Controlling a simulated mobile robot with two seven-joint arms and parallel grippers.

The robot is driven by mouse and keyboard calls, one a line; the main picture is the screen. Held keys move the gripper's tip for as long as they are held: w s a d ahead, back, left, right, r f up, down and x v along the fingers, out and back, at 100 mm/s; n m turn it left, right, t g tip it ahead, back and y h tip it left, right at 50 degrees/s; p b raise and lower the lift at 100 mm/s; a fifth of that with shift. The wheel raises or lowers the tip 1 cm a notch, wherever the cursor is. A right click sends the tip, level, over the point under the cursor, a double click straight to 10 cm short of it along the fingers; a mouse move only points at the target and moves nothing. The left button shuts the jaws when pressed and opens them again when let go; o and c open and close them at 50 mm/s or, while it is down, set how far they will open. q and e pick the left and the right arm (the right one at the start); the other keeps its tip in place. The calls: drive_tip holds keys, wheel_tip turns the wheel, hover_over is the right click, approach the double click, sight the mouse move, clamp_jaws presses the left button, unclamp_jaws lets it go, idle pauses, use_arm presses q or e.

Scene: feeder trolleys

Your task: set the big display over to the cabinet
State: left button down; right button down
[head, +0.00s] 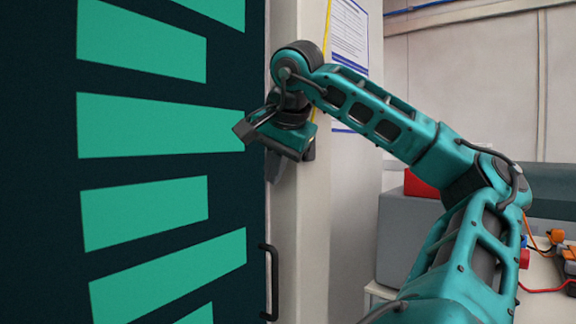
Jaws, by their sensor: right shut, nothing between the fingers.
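A tall dark panel with green bars (160,127), which looks like the face of the big display, fills the left of the head view. It runs past the top, left and bottom of the picture. A black upright handle (269,283) sits at its right edge. My right gripper (273,172) is shut and empty, close in front of the panel's right edge and above the handle. I cannot tell whether it touches the panel. My left gripper is out of view. I cannot make out the cabinet for certain.
A pale post (310,235) stands just right of the panel, with a printed sheet (349,35) beyond it. Farther right are a grey box (405,240), a red object (418,184) and orange tools (567,255) with a red cable on a pale top.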

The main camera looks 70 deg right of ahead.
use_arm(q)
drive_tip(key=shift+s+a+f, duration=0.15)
use_arm(e)
drive_tip(key=shift+w+d, duration=0.1)
drive_tip(key=shift+w, duration=0.15)
